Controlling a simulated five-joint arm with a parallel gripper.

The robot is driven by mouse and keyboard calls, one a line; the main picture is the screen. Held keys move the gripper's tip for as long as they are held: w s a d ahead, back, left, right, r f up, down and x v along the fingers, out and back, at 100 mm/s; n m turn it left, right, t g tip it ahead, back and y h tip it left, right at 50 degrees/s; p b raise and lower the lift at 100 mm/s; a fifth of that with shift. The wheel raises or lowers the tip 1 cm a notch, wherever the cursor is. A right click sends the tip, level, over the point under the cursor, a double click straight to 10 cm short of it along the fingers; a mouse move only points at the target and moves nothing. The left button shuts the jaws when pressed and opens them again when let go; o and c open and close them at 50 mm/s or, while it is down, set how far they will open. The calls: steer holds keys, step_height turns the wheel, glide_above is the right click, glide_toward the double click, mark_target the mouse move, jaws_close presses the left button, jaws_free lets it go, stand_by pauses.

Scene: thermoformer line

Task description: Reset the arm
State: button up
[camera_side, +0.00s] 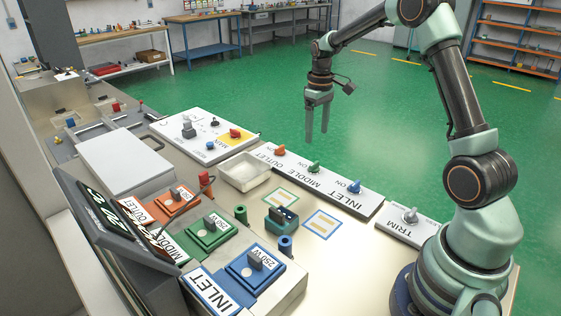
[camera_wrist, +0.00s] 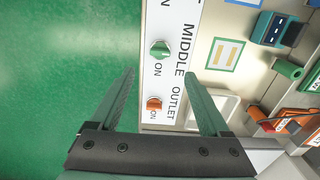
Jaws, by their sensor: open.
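My gripper (camera_side: 318,117) hangs pointing down in the side view, high and beyond the far edge of the bench. The panel carries a green knob (camera_wrist: 160,50) by MIDDLE and an orange knob (camera_wrist: 153,104) by OUTLET. A blue knob (camera_side: 354,186) by INLET shows in the side view. The gripper touches none of them.
A white tray (camera_side: 227,179), a dark teal block with slots (camera_side: 282,220) and a TRIM knob (camera_side: 410,215) are on the bench. Orange, green and blue dial blocks stand by a tilted display (camera_side: 98,226) at the left. The green floor (camera_side: 240,95) beyond is open.

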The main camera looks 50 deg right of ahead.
steer(key=shift+r, duration=0.95)
steer(key=s+a+r+t, duration=0.3)
steer(key=s+a+r, duration=0.3)
steer(key=a+r, duration=0.5)
steer(key=s+a+t, duration=0.2)
steer(key=s+a, duration=0.6)
steer(key=s, duration=0.1)
steer(key=shift+s+a+f+t, duration=0.2)
steer(key=shift+s+f+t, duration=0.1)
steer(key=shift+f, duration=0.1)
